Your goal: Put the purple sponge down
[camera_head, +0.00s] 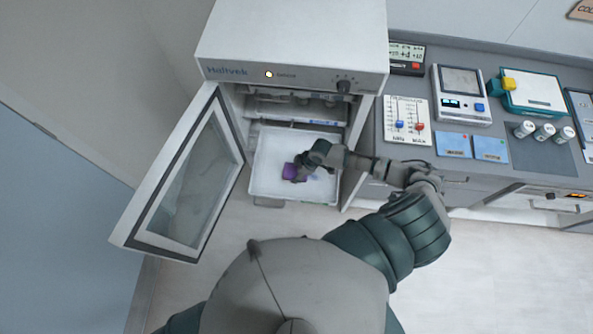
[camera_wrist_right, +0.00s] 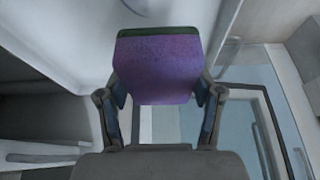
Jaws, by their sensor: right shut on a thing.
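The purple sponge (camera_head: 290,171) is in my right gripper (camera_head: 302,172), over the white pulled-out tray (camera_head: 262,187) of the open cabinet. In the right wrist view the sponge (camera_wrist_right: 160,68) sits between the two fingers of the right gripper (camera_wrist_right: 160,100), which are shut on its sides. A dark green layer runs along the sponge's far edge. I cannot tell whether the sponge touches the tray. My left gripper is not in view.
The cabinet (camera_head: 290,50) has its glass door (camera_head: 185,185) swung open to the left. Another shelf (camera_head: 295,108) is above the tray. The counter (camera_head: 470,175) at right holds devices, blue cards and several small cylinders. Open floor lies in front.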

